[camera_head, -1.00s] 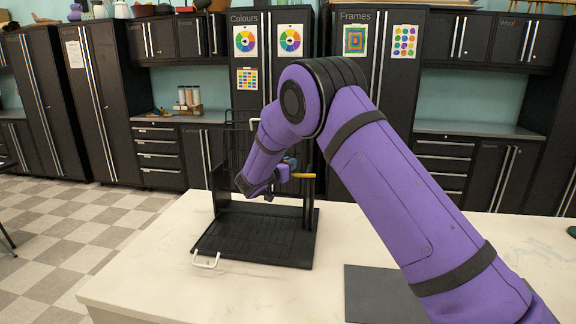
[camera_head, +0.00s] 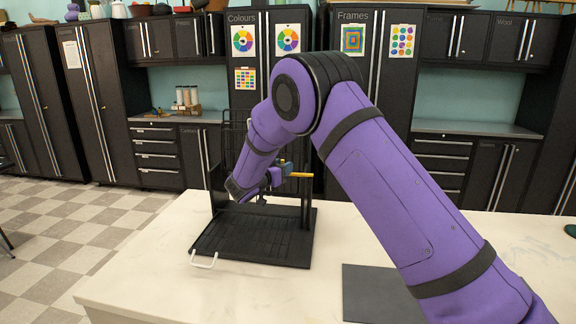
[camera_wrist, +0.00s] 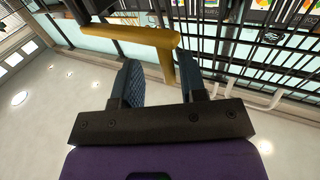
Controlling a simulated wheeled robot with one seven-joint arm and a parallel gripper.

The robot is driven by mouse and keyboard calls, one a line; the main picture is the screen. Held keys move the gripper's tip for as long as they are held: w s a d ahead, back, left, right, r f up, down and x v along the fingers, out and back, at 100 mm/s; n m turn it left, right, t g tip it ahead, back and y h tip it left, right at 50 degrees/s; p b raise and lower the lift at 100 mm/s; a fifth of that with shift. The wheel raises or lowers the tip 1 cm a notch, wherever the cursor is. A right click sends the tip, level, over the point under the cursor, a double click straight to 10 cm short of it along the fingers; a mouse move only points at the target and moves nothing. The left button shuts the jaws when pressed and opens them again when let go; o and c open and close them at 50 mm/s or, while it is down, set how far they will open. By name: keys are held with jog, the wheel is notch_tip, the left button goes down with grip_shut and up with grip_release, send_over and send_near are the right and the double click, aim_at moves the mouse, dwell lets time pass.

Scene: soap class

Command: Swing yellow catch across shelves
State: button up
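The yellow catch (camera_head: 300,175) is a short bar on the black rack (camera_head: 306,200) that stands on the pale counter. In the wrist view the yellow catch (camera_wrist: 150,36) is a bent bar, with one arm crossing above my fingers and an end pointing down between them. My gripper (camera_head: 278,178) is beside the catch's left end, partly hidden by my purple arm. In the wrist view my gripper (camera_wrist: 163,80) has its two fingers apart, with the catch's end nearer the right finger. I cannot tell whether they touch.
A dark grey mat (camera_head: 378,294) lies on the counter (camera_head: 150,270) to the right. Wire bars (camera_wrist: 250,45) are close to my gripper. The counter's left part is clear.

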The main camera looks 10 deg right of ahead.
jog(key=v, duration=0.7)
jog(key=d+r+n+t+y, duration=0.35)
jog(key=r+y, duration=0.45)
jog(key=r, duration=0.5)
jog(key=s+d+r+n+y, duration=0.3)
jog(key=s+r+y, duration=0.3)
jog(key=s+r, duration=0.3)
jog(key=s+d+f+n+g, duration=0.1)
jog(key=s+d+f+g, duration=0.1)
jog(key=s, duration=1.1)
jog(key=s+d+f+n+g, duration=0.1)
jog(key=s+d+g, duration=0.3)
jog(key=s, duration=0.9)
jog(key=s+d+f+n+g, duration=0.1)
jog(key=s+d+f+g, duration=0.3)
jog(key=s, duration=0.9)
jog(key=shift+s+d, duration=0.25)
jog(key=shift+d, duration=0.4)
jog(key=shift+f, duration=0.1)
